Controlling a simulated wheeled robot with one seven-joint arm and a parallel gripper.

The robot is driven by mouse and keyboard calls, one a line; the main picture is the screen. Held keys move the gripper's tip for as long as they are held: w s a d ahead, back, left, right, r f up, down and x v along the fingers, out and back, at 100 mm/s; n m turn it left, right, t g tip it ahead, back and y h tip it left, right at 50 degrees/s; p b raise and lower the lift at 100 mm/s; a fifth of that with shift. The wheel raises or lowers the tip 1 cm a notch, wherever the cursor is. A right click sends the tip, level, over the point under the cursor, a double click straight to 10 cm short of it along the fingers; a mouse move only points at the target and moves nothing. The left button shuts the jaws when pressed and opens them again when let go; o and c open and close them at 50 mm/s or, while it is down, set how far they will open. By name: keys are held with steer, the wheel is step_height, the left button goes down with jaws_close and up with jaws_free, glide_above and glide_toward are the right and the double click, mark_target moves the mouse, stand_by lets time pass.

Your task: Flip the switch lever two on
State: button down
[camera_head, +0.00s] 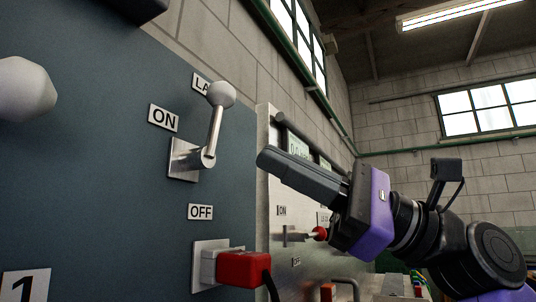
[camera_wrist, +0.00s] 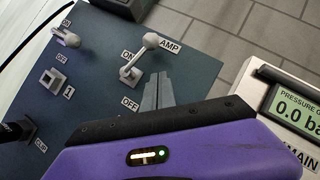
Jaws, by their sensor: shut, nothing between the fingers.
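A metal switch lever (camera_head: 214,132) with a pale ball knob stands on the dark panel. It points up, its knob beside the ON label (camera_head: 164,118) and away from the OFF label (camera_head: 201,212). In the wrist view the same lever (camera_wrist: 139,59) sits next to a LAMP label. I see no number two label, so I cannot tell by number which lever is two. My gripper (camera_head: 262,158) is shut and empty, to the right of the lever, apart from it in the head view. Its closed fingers (camera_wrist: 160,78) point at the panel just below right of the lever.
Another lever (camera_wrist: 66,38) with a pale knob (camera_head: 26,90) is at the left. A red plug (camera_head: 243,268) with a black cable is below the lever. A metal panel (camera_wrist: 287,110) with a pressure display and a red-knobbed lever (camera_head: 319,233) is to the right.

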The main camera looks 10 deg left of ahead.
steer(key=v, duration=0.8)
steer(key=shift+d+r, duration=0.2)
steer(key=shift+r, duration=0.05)
